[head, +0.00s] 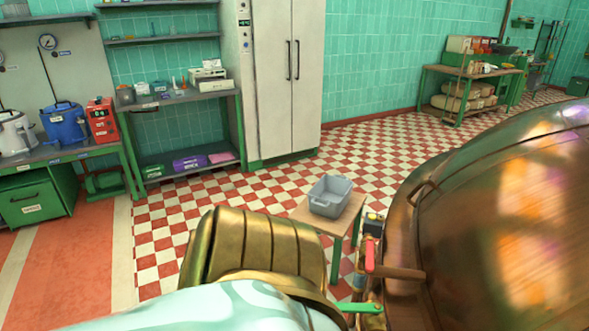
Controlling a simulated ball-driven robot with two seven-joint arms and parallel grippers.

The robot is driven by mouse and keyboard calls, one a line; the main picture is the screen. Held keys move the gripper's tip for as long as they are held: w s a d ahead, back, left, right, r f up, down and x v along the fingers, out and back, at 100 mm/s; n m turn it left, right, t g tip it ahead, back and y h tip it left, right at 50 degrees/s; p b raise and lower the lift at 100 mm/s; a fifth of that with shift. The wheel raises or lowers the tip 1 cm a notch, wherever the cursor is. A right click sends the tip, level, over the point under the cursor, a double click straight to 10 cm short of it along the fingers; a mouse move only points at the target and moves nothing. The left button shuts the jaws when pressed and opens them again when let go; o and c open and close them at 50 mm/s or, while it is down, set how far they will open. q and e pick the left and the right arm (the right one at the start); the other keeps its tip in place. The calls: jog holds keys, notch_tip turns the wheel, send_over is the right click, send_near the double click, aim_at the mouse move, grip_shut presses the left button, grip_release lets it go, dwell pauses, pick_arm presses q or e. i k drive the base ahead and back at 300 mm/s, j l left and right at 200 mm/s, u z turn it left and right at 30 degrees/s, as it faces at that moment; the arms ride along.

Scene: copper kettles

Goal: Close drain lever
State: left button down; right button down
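A large copper kettle (500,220) fills the right side of the head view. At its left edge is a cluster of fittings with a red lever handle (370,254), which stands roughly upright. Below it a green lever handle (358,308) lies roughly level and points left. I cannot tell which of the two is the drain lever. A large ribbed brass-coloured part and a pale mint part, which look like my own arm, cover the bottom middle and come close to the green handle. No fingertips of either gripper show.
A small wooden table (342,221) with a grey bin (330,196) stands just behind the fittings. A workbench (75,150) with a blue pot (64,122) is at the left. A white cabinet (275,75) stands at the back. The checkered floor between is clear.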

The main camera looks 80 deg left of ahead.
aim_at(369, 248)
jog(key=u, duration=2)
